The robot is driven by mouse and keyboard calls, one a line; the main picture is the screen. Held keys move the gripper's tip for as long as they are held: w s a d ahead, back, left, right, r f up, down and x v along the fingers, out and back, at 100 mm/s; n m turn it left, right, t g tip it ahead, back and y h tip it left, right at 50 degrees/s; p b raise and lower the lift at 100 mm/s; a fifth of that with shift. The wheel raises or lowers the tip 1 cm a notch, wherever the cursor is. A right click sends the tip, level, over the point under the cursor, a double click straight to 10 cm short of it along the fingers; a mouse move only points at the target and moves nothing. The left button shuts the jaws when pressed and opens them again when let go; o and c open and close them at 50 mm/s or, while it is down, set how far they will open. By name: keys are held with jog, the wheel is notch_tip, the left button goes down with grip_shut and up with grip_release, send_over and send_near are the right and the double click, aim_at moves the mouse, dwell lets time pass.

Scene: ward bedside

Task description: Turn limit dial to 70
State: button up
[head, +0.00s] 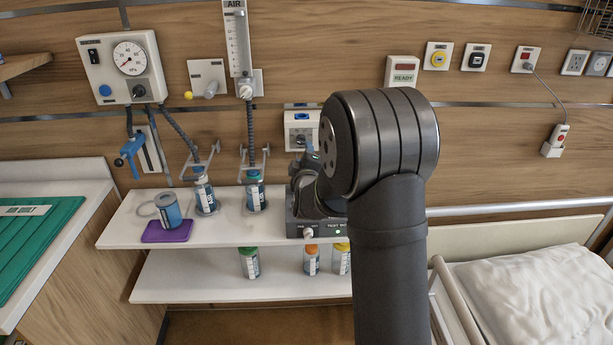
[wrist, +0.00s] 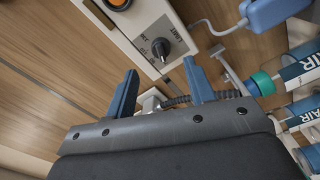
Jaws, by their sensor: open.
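In the wrist view a black dial (wrist: 160,47) with a pale pointer mark sits on the face of a pale box (wrist: 143,20). Small lettering surrounds it, too small to read surely, so its setting is unclear. My gripper (wrist: 160,77) is open, with two blue fingers spread apart and nothing between them. The dial appears beyond the fingertips, roughly in line with the gap, and looks untouched. In the head view my gripper (head: 304,185) is partly hidden by my arm, below a pale wall box (head: 293,120); I cannot tell whether this is the same box.
A shelf (head: 125,230) carries bottles (head: 205,195) and a blue cup (head: 168,210). A gauge unit (head: 122,65) hangs at left. In the wrist view, an orange button (wrist: 118,3), a corrugated hose (wrist: 176,101) and bottles (wrist: 300,70) are close by. A bed (head: 540,290) stands right.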

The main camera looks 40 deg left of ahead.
aim_at(303, 143)
jog(key=v, duration=1)
jog(key=shift+s+d, duration=0.15)
jog(key=x, duration=1.7)
jog(key=shift+f, duration=0.1)
